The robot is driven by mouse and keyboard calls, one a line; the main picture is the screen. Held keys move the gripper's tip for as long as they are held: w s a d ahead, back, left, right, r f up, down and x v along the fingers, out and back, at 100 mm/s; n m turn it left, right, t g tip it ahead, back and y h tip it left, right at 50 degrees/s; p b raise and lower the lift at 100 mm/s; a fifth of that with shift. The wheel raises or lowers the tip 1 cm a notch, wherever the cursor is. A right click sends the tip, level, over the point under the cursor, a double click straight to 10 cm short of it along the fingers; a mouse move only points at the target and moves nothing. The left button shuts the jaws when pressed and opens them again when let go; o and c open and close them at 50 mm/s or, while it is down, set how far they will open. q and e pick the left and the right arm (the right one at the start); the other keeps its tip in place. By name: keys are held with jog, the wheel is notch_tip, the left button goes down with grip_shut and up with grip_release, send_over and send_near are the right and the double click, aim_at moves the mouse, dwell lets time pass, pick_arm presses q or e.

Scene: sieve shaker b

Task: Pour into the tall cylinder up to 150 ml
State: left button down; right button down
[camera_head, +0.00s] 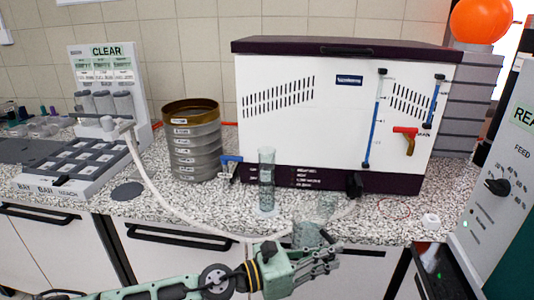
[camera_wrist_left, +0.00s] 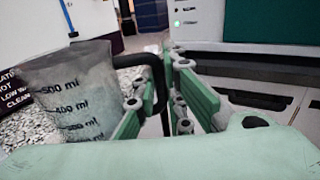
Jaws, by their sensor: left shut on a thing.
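The tall cylinder (camera_head: 267,180) is clear and stands upright on the speckled counter, in front of the white cabinet. I cannot read its marks or tell its level. My left gripper (camera_head: 322,262) is low in front of the counter edge. It is shut on the handle of a grey see-through measuring jug (camera_head: 307,234), which is to the right of and nearer than the cylinder. In the left wrist view the jug (camera_wrist_left: 68,95) shows marks of 500 and 400 ml and looks about upright; its black handle runs between the fingers (camera_wrist_left: 165,100). My right gripper is not in view.
A white hose (camera_head: 165,215) loops across the counter front. A sieve stack (camera_head: 192,143) stands left of the cylinder, and the white cabinet (camera_head: 300,120) stands behind. A small white item (camera_head: 431,221) lies at the right. A faint see-through shape (camera_head: 328,207) shows behind the jug.

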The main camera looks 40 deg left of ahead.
aim_at(320, 222)
pick_arm(q)
jog(key=w+a+r+m+g+h+b, duration=0.1)
jog(key=w+a+r+m+g+h, duration=0.2)
jog(key=a+r, duration=0.4)
notch_tip(320, 222, up, 3)
jog(key=shift+w+a+h+b, duration=0.15)
jog(key=shift+a+h+b, duration=0.15)
jog(key=shift+h, duration=0.1)
jog(key=shift+d+r, duration=0.1)
